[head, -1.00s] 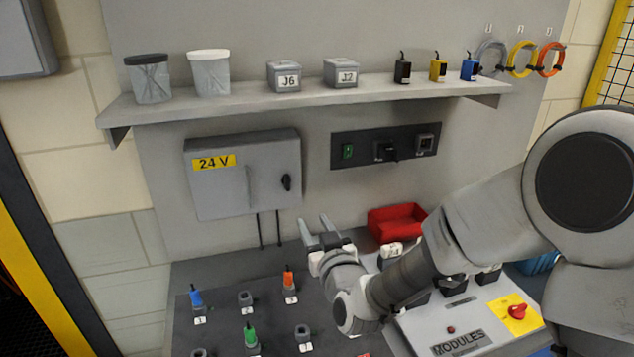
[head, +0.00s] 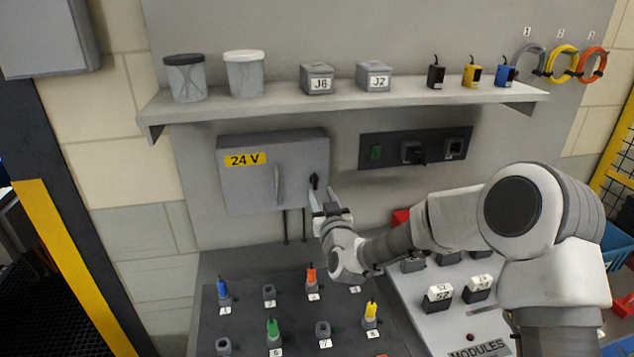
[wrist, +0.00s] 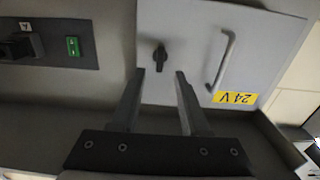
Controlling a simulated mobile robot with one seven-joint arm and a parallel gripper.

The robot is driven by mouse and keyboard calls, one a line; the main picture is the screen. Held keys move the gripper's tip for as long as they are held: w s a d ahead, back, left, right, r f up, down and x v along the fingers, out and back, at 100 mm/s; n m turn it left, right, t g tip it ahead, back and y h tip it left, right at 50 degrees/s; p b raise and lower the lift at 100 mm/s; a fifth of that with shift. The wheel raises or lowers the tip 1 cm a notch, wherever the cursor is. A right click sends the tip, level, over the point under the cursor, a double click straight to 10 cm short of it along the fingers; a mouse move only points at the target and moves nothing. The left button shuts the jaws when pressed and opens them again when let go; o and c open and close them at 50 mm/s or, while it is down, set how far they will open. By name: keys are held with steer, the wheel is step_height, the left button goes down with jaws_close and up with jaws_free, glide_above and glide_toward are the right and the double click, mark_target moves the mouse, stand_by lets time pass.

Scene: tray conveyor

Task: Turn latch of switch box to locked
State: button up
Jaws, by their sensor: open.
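The switch box (head: 245,190) is a grey wall box with a yellow 24 V label, a vertical handle and a black latch (head: 314,181) at its right side. In the wrist view the box (wrist: 195,75) appears upside down. There the latch (wrist: 159,57) stands roughly upright, beyond and between my fingertips. My gripper (head: 325,198) is just below the latch in the head view, pointing at the box. The wrist view shows my gripper (wrist: 160,74) open, with nothing between the fingers. I cannot tell whether a fingertip touches the box.
A black switch panel (head: 415,148) is to the right of the box. A shelf (head: 340,102) with jars, blocks and small connectors runs above. Below is a dark board (head: 245,320) with several coloured plugs.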

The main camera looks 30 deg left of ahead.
mark_target(316, 182)
steer(key=shift+p+x, duration=0.45)
steer(key=shift+x, duration=2.2)
steer(key=shift+c, duration=0.3)
jaws_close()
